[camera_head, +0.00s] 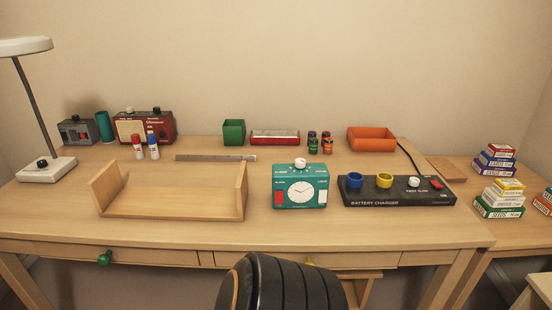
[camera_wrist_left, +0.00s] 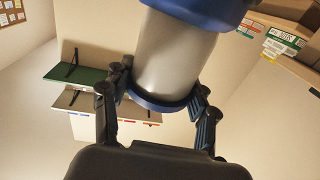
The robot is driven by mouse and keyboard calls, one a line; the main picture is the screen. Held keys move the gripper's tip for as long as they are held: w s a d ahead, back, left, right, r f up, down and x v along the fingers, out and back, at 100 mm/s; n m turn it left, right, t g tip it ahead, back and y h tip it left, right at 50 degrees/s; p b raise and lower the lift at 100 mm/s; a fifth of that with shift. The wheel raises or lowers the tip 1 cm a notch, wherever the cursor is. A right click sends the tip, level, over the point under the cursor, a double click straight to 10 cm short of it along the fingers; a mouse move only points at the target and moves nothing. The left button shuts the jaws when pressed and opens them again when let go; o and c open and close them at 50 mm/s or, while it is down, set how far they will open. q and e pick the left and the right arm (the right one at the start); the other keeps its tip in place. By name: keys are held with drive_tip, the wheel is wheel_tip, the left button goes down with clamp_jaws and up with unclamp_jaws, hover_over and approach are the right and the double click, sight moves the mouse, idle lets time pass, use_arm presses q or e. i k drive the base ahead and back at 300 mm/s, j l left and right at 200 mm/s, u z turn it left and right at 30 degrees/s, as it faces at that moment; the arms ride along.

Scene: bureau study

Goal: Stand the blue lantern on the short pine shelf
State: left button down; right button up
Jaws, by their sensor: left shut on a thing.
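The blue lantern (camera_wrist_left: 175,58) fills the upper middle of the left wrist view. It has a grey cylindrical body between a blue end and a blue ring. My left gripper (camera_wrist_left: 163,92) is shut on it near the ring, one finger on each side. Behind the left finger are two wall shelves: a green one (camera_wrist_left: 72,75) and, below it, a pale one (camera_wrist_left: 85,101) with brackets. I cannot tell if the pale one is the short pine shelf. Neither gripper nor the lantern shows in the head view, and my right gripper is in neither view.
A dark chair back (camera_head: 285,285) stands in front.

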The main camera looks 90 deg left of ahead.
sight(136, 199)
drive_tip(key=k+u, duration=0.1)
drive_tip(key=u, duration=0.7)
drive_tip(key=k+j+u, duration=0.1)
drive_tip(key=u, duration=0.3)
drive_tip(key=k+j+u, duration=0.1)
drive_tip(key=u, duration=0.3)
drive_tip(key=i+l+u, duration=0.1)
drive_tip(key=u, duration=2)
